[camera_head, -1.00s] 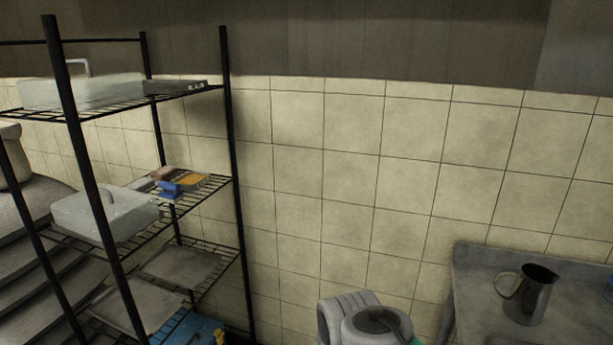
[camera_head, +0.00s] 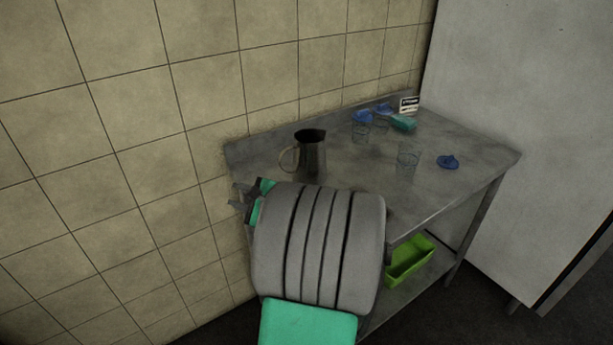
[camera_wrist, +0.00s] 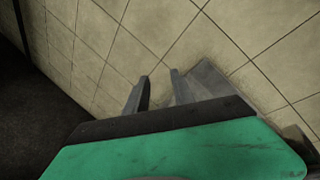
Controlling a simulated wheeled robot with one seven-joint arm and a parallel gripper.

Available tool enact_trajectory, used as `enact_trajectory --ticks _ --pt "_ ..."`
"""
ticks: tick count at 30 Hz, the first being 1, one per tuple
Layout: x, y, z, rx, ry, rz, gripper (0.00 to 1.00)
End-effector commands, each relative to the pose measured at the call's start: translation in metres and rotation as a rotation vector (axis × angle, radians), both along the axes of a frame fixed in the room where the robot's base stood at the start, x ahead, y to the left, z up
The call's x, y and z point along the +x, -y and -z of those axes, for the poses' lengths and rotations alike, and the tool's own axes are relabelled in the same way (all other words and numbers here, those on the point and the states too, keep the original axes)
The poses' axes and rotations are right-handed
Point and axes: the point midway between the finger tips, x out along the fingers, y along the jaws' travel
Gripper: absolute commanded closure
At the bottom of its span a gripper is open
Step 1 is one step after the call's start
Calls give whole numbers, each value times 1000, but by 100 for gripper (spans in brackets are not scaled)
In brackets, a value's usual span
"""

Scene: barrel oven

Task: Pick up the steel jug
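The steel jug (camera_head: 312,158) stands upright on the steel table (camera_head: 350,155), near its back left corner, with its handle facing left. My gripper (camera_head: 239,196) shows in the head view at the table's left end, left of the jug and apart from it. In the wrist view my gripper (camera_wrist: 158,90) has its two fingers apart with nothing between them; they point toward the tiled wall and the table's corner (camera_wrist: 212,80). A dark shape at the wrist view's right edge is too unclear to name. My arm covers the table's front left part in the head view.
Several glasses, one of them clear (camera_head: 407,162), a blue item (camera_head: 448,161), a green sponge-like item (camera_head: 403,123) and a small sign (camera_head: 409,104) are on the table's right half. A green bin (camera_head: 410,262) sits on the lower shelf. A tall pale cabinet (camera_head: 520,130) stands right.

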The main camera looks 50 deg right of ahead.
Motion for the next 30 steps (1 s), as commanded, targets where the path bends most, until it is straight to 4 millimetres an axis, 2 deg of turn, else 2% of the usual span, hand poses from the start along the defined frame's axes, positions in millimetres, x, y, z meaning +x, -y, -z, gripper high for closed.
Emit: enact_trajectory --ticks 1,3,6,9,22,30 --pt "-19 41 9 154 104 136 70" --pt "-42 81 1 332 250 270 70" --pt "-67 112 -9 485 387 369 70" --pt "-69 123 -14 537 434 392 70" --pt "-5 145 -17 534 430 389 70" --pt "-1 147 -18 532 430 392 72"
